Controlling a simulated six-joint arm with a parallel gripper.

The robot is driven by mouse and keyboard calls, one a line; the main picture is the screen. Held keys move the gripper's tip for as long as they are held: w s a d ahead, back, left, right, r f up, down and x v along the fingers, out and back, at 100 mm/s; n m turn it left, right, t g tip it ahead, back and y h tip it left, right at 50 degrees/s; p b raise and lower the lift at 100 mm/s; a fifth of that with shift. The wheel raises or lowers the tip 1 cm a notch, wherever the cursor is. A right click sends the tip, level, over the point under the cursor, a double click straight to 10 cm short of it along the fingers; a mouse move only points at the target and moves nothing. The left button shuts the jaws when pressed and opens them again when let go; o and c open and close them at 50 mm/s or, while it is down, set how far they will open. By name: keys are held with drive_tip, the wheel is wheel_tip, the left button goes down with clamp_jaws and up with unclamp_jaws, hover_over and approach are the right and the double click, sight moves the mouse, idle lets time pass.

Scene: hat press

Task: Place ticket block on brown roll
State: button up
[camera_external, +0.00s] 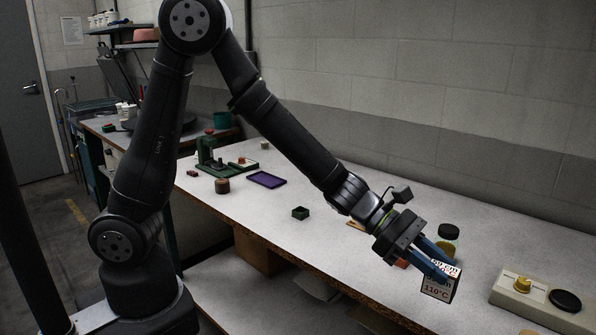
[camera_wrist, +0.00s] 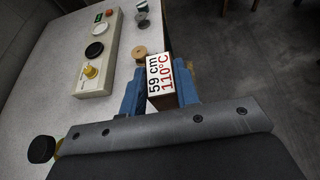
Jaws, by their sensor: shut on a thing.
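The ticket block (camera_external: 438,287), printed "110°C", is held between the blue fingers of my gripper (camera_external: 436,266), near the table's front edge. In the wrist view the block (camera_wrist: 160,74) shows a white face reading "59 cm 110°C" between the fingertips (camera_wrist: 159,92). A tan-brown round roll (camera_wrist: 140,52) lies on the table just beyond the block in the wrist view, apart from it. A tan piece (camera_external: 528,332) at the external view's bottom edge may be the same roll. A darker brown cylinder (camera_external: 222,185) stands farther left; I cannot tell whether it is also a roll.
A cream panel (camera_external: 510,293) with a yellow knob (camera_external: 522,284) and black disc (camera_external: 565,300) lies right of my gripper. A dark-lidded jar (camera_external: 447,234) stands behind it.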

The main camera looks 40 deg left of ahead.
drive_tip(key=w+a+r+n+t+y, duration=0.1)
drive_tip(key=w+a+n+t, duration=0.35)
drive_tip(key=a, duration=0.75)
drive_tip(key=w+a+r+n+t+y, duration=0.1)
drive_tip(key=w+a+n+t+y, duration=0.1)
drive_tip(key=w+a, duration=0.8)
drive_tip(key=w+a+r+n+t+y, duration=0.1)
drive_tip(key=w+a+n+t, duration=0.3)
drive_tip(key=a, duration=1.1)
drive_tip(key=n+t+y, duration=0.2)
drive_tip(key=n+y, duration=0.5)
drive_tip(key=y, duration=0.2)
hover_over(218, 182)
wheel_tip(218, 182, down, 5)
drive_tip(key=shift+w+f, duration=0.1)
drive_tip(key=shift+f, duration=2.05)
drive_tip(key=shift+f, duration=0.1)
drive_tip(key=o, duration=1)
drive_tip(key=shift+c, duration=0.2)
